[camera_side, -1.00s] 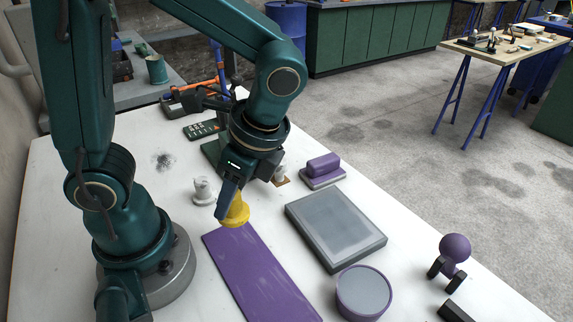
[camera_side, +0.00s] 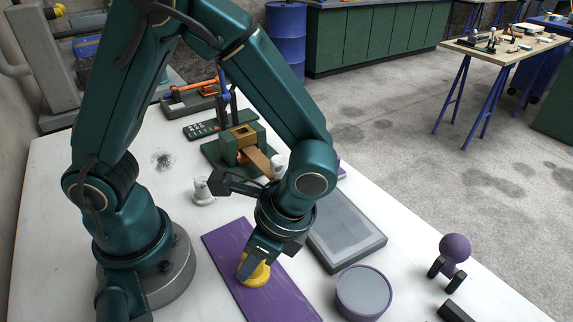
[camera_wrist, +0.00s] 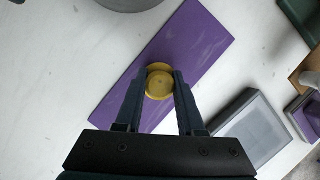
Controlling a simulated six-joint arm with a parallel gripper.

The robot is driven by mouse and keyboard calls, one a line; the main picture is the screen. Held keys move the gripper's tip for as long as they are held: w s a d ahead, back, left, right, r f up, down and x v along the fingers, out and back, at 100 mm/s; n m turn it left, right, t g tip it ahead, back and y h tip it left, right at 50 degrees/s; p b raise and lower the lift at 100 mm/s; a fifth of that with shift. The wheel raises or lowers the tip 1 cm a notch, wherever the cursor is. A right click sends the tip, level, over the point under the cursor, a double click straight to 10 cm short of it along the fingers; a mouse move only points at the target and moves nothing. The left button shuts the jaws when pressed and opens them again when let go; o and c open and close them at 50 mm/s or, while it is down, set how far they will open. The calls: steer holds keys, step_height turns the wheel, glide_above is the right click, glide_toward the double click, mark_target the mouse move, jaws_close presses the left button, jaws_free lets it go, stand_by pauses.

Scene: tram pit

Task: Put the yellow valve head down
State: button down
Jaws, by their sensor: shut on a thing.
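The yellow valve head (camera_side: 257,275) is between the fingers of my gripper (camera_side: 252,262), which is shut on it. It is over the middle of the purple mat (camera_side: 226,240) in the side view. In the wrist view the yellow valve head (camera_wrist: 159,83) sits between the two dark fingertips of my gripper (camera_wrist: 159,86), with the purple mat (camera_wrist: 200,40) behind it. I cannot tell whether its underside touches the mat. The fingers hide part of it in the side view.
A grey flat tray (camera_side: 345,240) lies right of the mat. A round purple-rimmed tub (camera_side: 363,293) stands near the mat's front right. A white valve piece (camera_side: 202,192) stands behind the mat. A green fixture (camera_side: 235,146) stands farther back.

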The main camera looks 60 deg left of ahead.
steer(key=shift+f, duration=0.1)
steer(key=c, duration=0.5)
jaws_free()
steer(key=v, duration=1.2)
steer(key=a+r+n+t+h, duration=0.1)
steer(key=a+n+t, duration=0.1)
steer(key=a+n, duration=0.1)
steer(key=a+r+n+t+h, duration=0.1)
steer(key=a+n+t, duration=0.2)
steer(key=n, duration=0.1)
steer(key=s+a+r+n+t+h, duration=0.1)
steer(key=a+n+t, duration=0.2)
steer(key=shift+a+n+h, duration=0.3)
steer(key=shift+a+n, duration=0.05)
steer(key=shift+n, duration=0.05)
